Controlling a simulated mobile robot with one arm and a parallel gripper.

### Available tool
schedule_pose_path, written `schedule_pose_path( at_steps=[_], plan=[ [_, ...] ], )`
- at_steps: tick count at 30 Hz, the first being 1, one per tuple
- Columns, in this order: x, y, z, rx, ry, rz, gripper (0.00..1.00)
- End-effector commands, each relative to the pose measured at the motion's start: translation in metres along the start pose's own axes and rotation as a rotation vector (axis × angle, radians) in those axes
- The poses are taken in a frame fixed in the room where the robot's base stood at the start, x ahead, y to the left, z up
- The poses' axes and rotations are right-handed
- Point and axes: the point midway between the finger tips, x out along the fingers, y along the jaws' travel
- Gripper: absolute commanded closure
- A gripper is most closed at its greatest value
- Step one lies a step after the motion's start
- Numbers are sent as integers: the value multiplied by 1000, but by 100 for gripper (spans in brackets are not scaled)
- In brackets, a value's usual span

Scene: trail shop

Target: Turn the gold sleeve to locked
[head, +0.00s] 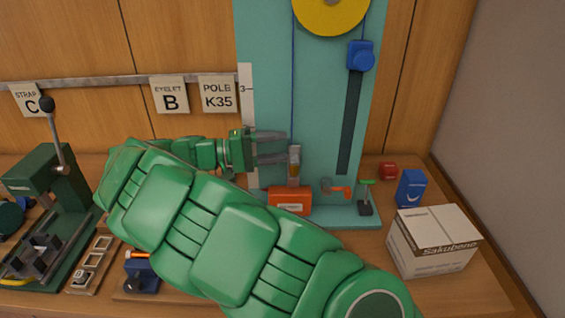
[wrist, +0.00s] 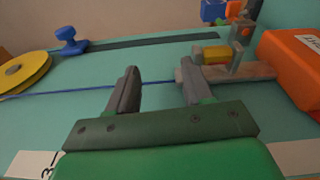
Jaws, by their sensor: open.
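The gold sleeve (head: 294,170) is a small yellow-gold piece on a grey metal fitting, upright above an orange block (head: 289,201) on the teal stand. In the wrist view the gold sleeve (wrist: 215,54) sits just beyond the right finger, with the grey fitting (wrist: 245,71) around it. My gripper (head: 288,147) is open, beside the upper end of the fitting. The wrist view shows my gripper (wrist: 160,72) with its fingers apart and a blue cord passing between or behind them. The gold sleeve is not between the fingers. I see no readable lock marking.
The teal board (head: 265,60) stands behind, with a yellow wheel (head: 331,12) and a blue slider (head: 361,56). An orange-grey tool (head: 335,188) and a green-handled piece (head: 365,198) stand right of the orange block. A white box (head: 432,241) is at right.

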Motion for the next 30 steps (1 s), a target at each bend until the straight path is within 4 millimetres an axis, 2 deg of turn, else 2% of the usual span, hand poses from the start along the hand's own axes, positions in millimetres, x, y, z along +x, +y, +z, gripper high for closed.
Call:
schedule_pose_path(
  at_steps=[9, 14, 24, 30],
  plan=[
    [-12, 0, 9, -364, 166, 114, 49],
    [-18, -8, 16, -596, 253, 192, 49],
    [-30, -43, 40, -1116, 429, 390, 49],
    [-33, -66, 55, -1351, 495, 491, 49]
  ],
)
